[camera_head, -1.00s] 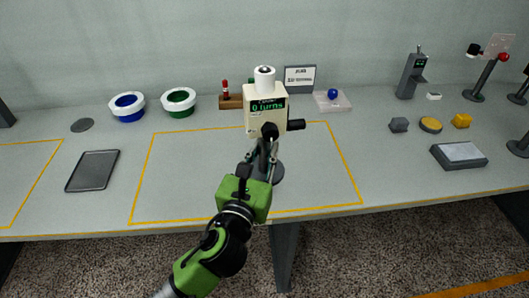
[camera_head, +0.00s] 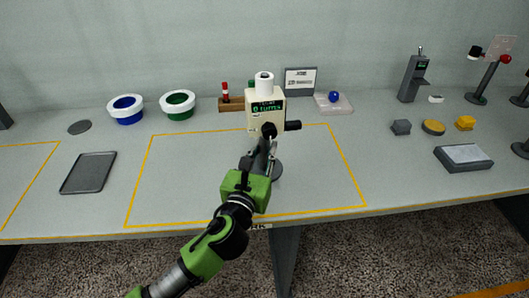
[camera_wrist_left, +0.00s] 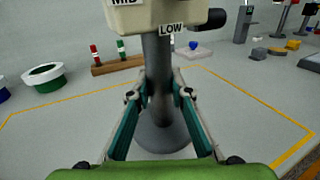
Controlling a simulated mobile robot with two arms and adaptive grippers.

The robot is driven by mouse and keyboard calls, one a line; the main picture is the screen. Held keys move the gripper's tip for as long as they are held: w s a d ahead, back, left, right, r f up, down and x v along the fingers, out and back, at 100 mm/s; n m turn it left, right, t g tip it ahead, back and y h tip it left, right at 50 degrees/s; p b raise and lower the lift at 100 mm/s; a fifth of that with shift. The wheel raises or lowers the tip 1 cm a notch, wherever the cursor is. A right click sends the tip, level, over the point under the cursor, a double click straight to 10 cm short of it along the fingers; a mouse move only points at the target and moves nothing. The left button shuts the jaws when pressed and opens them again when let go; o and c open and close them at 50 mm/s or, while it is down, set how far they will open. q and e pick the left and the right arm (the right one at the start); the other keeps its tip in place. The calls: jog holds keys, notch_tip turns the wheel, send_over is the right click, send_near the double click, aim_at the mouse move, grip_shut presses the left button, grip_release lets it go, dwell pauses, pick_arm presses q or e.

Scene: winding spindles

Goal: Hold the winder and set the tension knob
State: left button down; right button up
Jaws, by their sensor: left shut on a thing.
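The winder (camera_head: 253,121) stands inside the yellow outline, with a cream head, a lit display and a white spool (camera_head: 264,83) on top. A black knob (camera_head: 269,130) is on its front face and a black crank-like part (camera_head: 293,125) sticks out to the right. In the left wrist view, labels MID and LOW show on the head above the grey post (camera_wrist_left: 157,65), which rises from a round base (camera_wrist_left: 162,137). My left gripper (camera_wrist_left: 160,90) is shut around the post, just below the head. The knob's pointer cannot be made out.
A dark tray (camera_head: 89,173) lies to the left. White-rimmed bowls (camera_head: 126,110), a wooden rack (camera_head: 231,105) and a sign (camera_head: 300,81) stand behind. Small blocks (camera_head: 401,127) and a grey box (camera_head: 463,158) lie to the right. The outlined area beside the winder is clear.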

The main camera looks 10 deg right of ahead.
pick_arm(q)
jog(key=shift+w+d+f+b, duration=0.1)
jog(key=shift+w+f+b, duration=0.4)
jog(key=shift+w, duration=0.3)
jog(key=shift+w+f+b, duration=0.3)
jog(key=shift+w+f, duration=0.15)
jog(key=shift+w+d+f+b, duration=0.15)
jog(key=shift+w+f+b, duration=0.5)
jog(key=shift+w+f, duration=0.35)
jog(key=shift+w, duration=0.2)
pick_arm(e)
notch_tip(320, 180, down, 3)
jog(key=shift+a+f, duration=0.15)
jog(key=shift+f, duration=0.05)
pick_arm(q)
jog(key=shift+s+f+b, duration=0.1)
jog(key=shift+f+b, duration=0.45)
jog(key=shift+f, duration=0.25)
pick_arm(e)
jog(key=shift+f, duration=0.4)
pick_arm(q)
jog(key=c, duration=1.8)
grip_release()
jog(key=shift+f, duration=0.2)
jog(key=shift+o, duration=0.2)
jog(key=shift+r, duration=0.1)
pick_arm(e)
jog(key=shift+s+d, duration=0.2)
jog(key=shift+d, duration=0.25)
jog(key=shift+a, duration=0.1)
